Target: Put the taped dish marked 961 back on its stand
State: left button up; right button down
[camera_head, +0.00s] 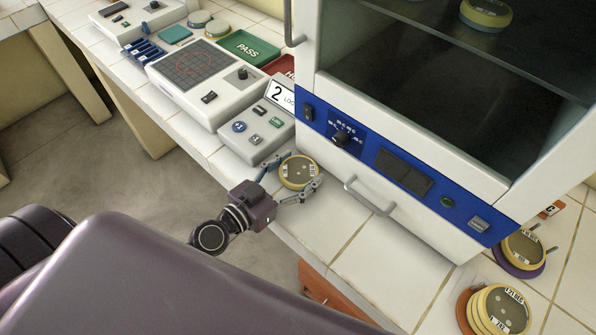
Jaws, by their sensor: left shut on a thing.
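My left gripper (301,176) is shut on a round dish (298,171) with a yellow taped rim and a grey-brown top. It holds the dish at the front edge of the tiled counter, in front of the white cabinet's lower left corner. The dish looks about level; its label is too small to read. At the lower right, a purple stand (518,270) carries a yellow-rimmed dish (524,246). An orange stand (466,302) carries stacked yellow-rimmed dishes (500,310). Their labels are not clearly readable. My right gripper is not in view.
The incubator (400,178) has a blue control panel and a protruding handle (369,196); another dish (485,14) is inside. Left of it stand a button box (262,128), a gridded device (196,72) and a green PASS tray (249,47). The counter front (375,255) is clear.

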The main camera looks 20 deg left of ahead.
pick_arm(q)
jog(key=o, duration=1.2)
jog(key=shift+o, duration=0.2)
